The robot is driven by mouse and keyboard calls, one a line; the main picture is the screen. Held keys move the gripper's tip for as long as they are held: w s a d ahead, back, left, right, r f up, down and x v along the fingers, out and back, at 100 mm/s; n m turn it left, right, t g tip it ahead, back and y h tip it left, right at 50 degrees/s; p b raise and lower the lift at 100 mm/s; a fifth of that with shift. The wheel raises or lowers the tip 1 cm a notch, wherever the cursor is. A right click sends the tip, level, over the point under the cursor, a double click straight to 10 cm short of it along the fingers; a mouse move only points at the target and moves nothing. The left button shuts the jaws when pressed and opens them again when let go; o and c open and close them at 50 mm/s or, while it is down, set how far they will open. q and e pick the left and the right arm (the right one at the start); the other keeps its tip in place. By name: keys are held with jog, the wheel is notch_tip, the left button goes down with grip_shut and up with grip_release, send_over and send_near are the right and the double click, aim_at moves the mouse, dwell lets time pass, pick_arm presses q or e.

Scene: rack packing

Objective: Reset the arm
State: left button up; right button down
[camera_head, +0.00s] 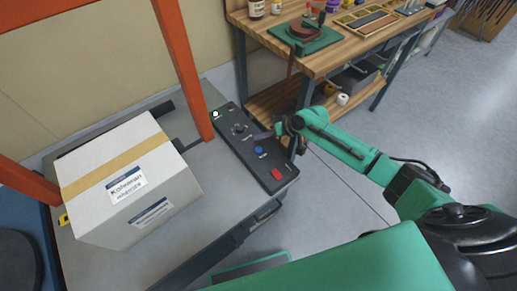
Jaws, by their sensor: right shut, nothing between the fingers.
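My right arm comes in from the right, green with dark joints. Its gripper (263,135) is small in the picture, at the right edge of a dark control panel (243,147). The gripper is shut and empty, near a blue button (259,150); I cannot tell whether it touches the panel. The panel also carries a red button (277,174), a black knob (239,129) and a lit whitish-green button (215,114). My left gripper is not in view.
A taped, labelled carton (165,190) stands on a grey machine top (205,222) between orange posts (181,65). A wooden workbench (345,52) with tools, bottles and a green mat stands behind the gripper. The floor (445,100) at the right is open.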

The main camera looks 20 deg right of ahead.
dwell(0.4)
jog(key=s+a, duration=0.1)
jog(key=s+a+f+n+g, duration=0.1)
jog(key=s+a, duration=0.1)
jog(key=s+a+n, duration=0.1)
jog(key=s+a, duration=0.1)
jog(key=shift+s+a+f, duration=0.15)
jog(key=shift+s+a, duration=0.05)
jog(key=shift+s, duration=0.05)
jog(key=s+a+r+n+h, duration=0.1)
jog(key=s, duration=0.5)
jog(key=s+d+r+m+h, duration=0.35)
jog(key=s+d+h, duration=0.35)
jog(key=s+d, duration=0.65)
notch_tip(320, 180, down, 23)
jog(key=d+g, duration=0.1)
jog(key=g, duration=0.1)
jog(key=s+d+f+g, duration=0.1)
jog(key=s+d+f, duration=0.2)
jog(key=s+f, duration=1.1)
jog(key=s, duration=0.3)
jog(key=shift+f, duration=0.15)
